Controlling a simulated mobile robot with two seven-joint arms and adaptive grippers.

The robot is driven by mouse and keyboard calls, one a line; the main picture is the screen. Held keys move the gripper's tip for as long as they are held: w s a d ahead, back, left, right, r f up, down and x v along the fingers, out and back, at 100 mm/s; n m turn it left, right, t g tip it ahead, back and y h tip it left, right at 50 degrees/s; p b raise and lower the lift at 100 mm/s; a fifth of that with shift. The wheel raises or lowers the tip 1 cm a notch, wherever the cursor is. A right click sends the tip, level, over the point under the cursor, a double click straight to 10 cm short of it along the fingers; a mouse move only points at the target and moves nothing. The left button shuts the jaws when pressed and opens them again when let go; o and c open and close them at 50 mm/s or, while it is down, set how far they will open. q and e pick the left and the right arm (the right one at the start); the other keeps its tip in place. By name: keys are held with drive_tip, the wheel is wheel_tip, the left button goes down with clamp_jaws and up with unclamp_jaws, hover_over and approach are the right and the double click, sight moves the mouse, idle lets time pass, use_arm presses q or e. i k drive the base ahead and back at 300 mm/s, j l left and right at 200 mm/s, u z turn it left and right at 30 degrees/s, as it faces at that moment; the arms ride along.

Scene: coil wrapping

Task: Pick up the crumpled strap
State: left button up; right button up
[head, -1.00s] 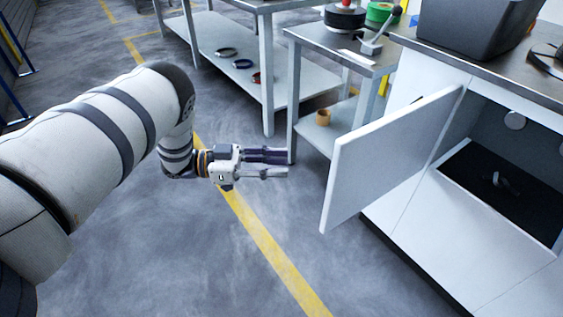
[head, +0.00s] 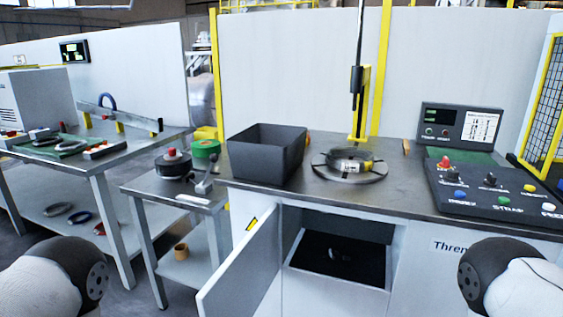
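A small, light, curled piece that looks like the crumpled strap (head: 338,256) lies on the dark floor inside the open cabinet (head: 388,272) under the workbench. It is small and dim, so its exact shape is hard to tell. The white cabinet door (head: 243,274) stands open, swung out to the left. Parts of my two arms show at the lower left and lower right corners. Neither of my grippers is in view.
On the bench (head: 400,196) stand a dark grey bin (head: 265,155), a coil on a round plate (head: 349,160) and a button panel (head: 490,190). A small side table (head: 165,186) stands left of the door. The open door edge juts toward me.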

sight(346, 258)
drive_tip(key=i+j+z, duration=0.1)
drive_tip(key=j+z, duration=0.3)
drive_tip(key=j, duration=0.4)
drive_tip(key=j+z, duration=0.4)
drive_tip(key=j, duration=0.4)
drive_tip(key=k+j+z, duration=0.1)
drive_tip(key=j+z, duration=0.25)
drive_tip(key=j, duration=0.45)
